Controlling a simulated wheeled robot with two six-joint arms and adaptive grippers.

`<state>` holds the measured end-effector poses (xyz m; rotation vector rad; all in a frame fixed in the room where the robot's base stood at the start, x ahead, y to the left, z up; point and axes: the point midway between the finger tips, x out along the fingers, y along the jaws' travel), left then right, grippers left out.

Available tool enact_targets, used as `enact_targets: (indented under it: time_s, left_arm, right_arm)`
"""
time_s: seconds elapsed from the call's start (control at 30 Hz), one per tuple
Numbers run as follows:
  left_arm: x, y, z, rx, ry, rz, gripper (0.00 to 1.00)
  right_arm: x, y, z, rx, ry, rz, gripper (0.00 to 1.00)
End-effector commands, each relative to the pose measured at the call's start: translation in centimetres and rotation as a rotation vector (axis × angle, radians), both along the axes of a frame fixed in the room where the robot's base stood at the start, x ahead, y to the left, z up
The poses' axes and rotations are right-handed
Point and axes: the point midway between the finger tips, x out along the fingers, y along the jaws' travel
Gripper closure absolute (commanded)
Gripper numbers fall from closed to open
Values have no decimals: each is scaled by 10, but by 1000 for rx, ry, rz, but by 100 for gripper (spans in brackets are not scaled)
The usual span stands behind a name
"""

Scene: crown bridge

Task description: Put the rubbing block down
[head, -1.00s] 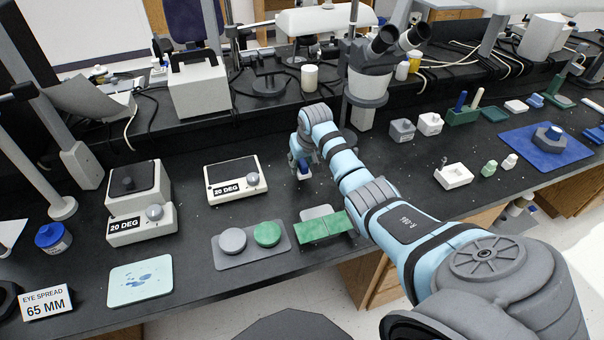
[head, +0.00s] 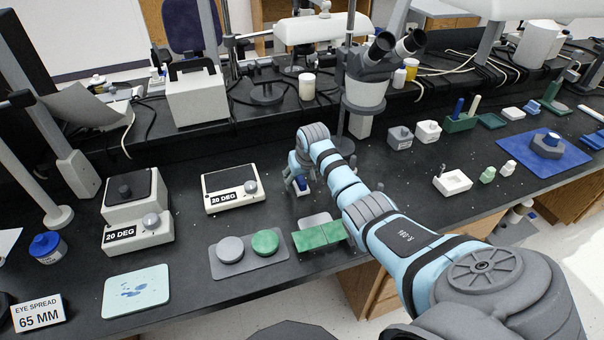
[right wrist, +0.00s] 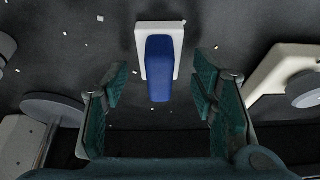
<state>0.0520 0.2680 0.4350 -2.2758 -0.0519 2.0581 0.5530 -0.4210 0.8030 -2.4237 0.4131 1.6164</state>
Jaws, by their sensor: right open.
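In the right wrist view the block's blue grip (right wrist: 159,68) and white base show ahead of the open right gripper (right wrist: 162,82). Both fingers stand apart from it, with clear gaps on either side. My left gripper is not in view.
The 20 DEG device (head: 216,205) is left of the block. A grey tray (head: 222,268) with two round discs and a green plate (head: 309,238) lie in front. The microscope (head: 370,75) stands behind. Bare bench lies between the block and the white dish (head: 463,185).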

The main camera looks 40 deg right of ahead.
Motion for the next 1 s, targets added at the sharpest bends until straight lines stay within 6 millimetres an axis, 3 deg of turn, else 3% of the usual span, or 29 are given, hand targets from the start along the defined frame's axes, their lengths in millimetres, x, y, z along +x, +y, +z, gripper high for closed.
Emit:
enact_targets:
  time_s: [0.27,0.47,1.0]
  left_arm:
    - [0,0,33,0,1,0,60]
    - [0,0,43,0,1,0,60]
    - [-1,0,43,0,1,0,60]
  right_arm:
    - [-22,7,64,-4,-3,2,47]
    - [-39,13,103,-1,-2,1,47]
    - [-43,14,110,0,1,0,47]
